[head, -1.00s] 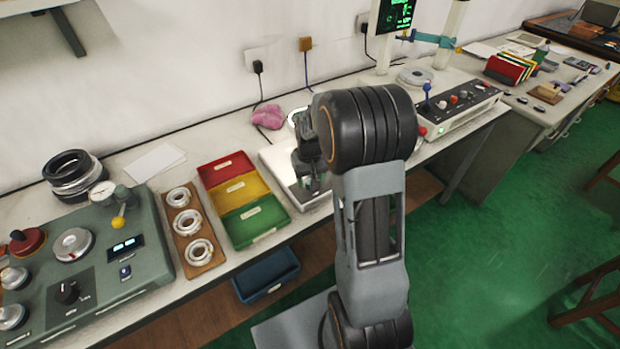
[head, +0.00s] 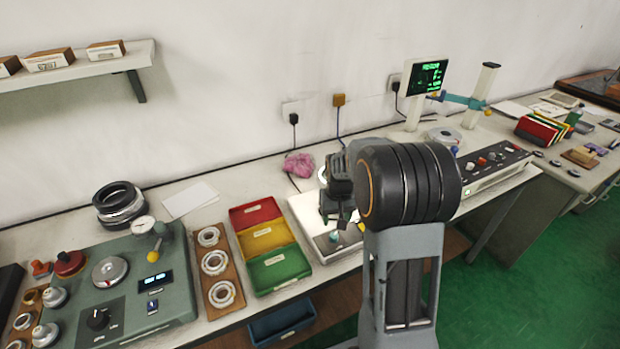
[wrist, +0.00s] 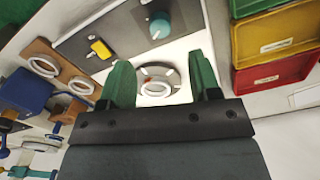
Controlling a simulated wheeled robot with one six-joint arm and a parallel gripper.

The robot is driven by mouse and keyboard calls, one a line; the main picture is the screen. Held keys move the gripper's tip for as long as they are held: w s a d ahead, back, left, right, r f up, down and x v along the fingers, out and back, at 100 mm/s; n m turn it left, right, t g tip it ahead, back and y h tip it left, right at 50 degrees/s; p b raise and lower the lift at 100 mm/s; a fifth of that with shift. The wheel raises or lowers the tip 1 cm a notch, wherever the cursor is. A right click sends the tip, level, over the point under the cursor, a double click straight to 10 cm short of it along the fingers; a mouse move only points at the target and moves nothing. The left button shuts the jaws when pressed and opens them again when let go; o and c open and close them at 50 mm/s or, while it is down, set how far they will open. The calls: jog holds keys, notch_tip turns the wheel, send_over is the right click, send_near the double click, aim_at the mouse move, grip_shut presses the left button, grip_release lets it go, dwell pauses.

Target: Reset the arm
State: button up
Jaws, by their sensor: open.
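My gripper (wrist: 162,75) shows in the wrist view with two green fingers spread apart and nothing between them. A pale ring (wrist: 156,88) on the white plate of a small device shows beyond the gap between the fingers. In the head view my gripper (head: 338,212) points down over the white device (head: 304,208), behind my bent arm. The arm's dark elbow hides part of the device and the bench behind it. The fingertips are too small to make out in the head view.
Red, yellow and green bins (head: 283,284) stand left of the device. A wooden board with three rings (head: 226,313) and a green control console (head: 180,300) lie further left. A pink cloth (head: 298,164) lies behind. A screen (head: 427,76) stands at the back right.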

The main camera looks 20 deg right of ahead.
jog(key=shift+s+f, duration=0.15)
jog(key=s+a+r+t, duration=0.2)
jog(key=s+a+r, duration=0.2)
jog(key=s+r, duration=0.2)
jog(key=s+a+r+n+t, duration=0.1)
jog(key=s+a+r, duration=0.4)
jog(key=s, duration=0.5)
jog(key=shift+a+r+n+t, duration=0.3)
jog(key=shift+r+t, duration=0.2)
jog(key=shift+r, duration=0.2)
